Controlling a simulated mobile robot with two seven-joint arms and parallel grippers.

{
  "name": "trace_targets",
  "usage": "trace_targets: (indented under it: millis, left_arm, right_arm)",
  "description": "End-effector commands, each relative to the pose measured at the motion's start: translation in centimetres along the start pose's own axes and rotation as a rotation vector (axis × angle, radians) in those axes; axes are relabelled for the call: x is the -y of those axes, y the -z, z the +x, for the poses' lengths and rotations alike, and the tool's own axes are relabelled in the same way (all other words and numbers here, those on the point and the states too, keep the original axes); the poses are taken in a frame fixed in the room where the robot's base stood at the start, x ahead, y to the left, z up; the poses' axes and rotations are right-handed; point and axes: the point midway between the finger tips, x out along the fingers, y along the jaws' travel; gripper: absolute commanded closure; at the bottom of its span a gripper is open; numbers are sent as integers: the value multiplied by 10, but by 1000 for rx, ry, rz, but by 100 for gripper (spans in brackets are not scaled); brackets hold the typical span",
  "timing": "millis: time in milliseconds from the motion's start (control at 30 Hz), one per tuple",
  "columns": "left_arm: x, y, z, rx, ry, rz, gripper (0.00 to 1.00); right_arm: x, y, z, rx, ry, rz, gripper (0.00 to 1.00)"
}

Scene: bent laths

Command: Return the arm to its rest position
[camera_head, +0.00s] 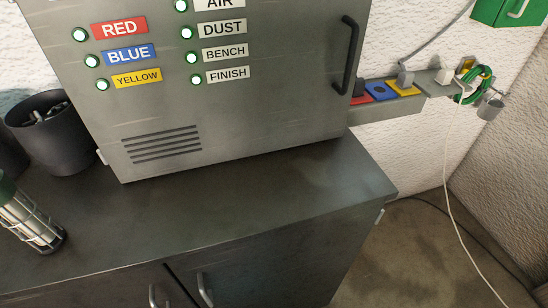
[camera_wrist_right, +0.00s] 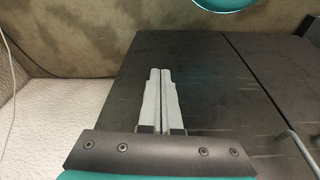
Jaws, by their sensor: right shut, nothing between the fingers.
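My right gripper (camera_wrist_right: 160,73) shows in the right wrist view. Its two pale grey fingers are together, with nothing between them. Behind the fingers is the dark front of a cabinet (camera_wrist_right: 205,65), with a gap line between its panels. I cannot tell how far the fingers are from it. Neither gripper shows in the head view, and my left gripper is in neither view.
A grey metal panel box (camera_head: 270,110) with labels and lit green buttons stands on the dark cabinet top (camera_head: 260,190). A black bin (camera_head: 58,140) and a caged lamp (camera_head: 30,222) are at the left. Coloured sockets (camera_head: 381,91) line the wall. A pale cable (camera_head: 446,175) hangs at the right, over open floor.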

Motion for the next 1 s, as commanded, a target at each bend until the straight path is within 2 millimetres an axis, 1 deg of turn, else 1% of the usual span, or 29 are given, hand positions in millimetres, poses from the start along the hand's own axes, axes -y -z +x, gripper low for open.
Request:
trace_targets:
  millis: [33,200,300,367,500,633,700,800,900,1000]
  left_arm:
    - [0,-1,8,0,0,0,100]
    - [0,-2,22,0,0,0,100]
    - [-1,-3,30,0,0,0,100]
    - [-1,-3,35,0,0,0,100]
    - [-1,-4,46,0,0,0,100]
    - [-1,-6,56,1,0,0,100]
    - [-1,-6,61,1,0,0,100]
    - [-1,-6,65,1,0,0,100]
    - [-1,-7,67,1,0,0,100]
    - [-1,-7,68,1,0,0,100]
  right_arm:
    - [1,-12,24,15,1,-2,100]
    - [4,-50,83,42,4,-8,100]
    - [5,-76,113,59,6,-11,100]
    - [6,-93,130,69,8,-14,100]
    - [8,-134,164,91,10,-20,100]
    - [8,-172,187,111,11,-24,100]
    - [8,-190,196,121,12,-27,100]
    - [8,-210,203,130,13,-29,100]
    - [8,-222,207,134,13,-31,100]
    - [8,-228,208,137,13,-32,100]
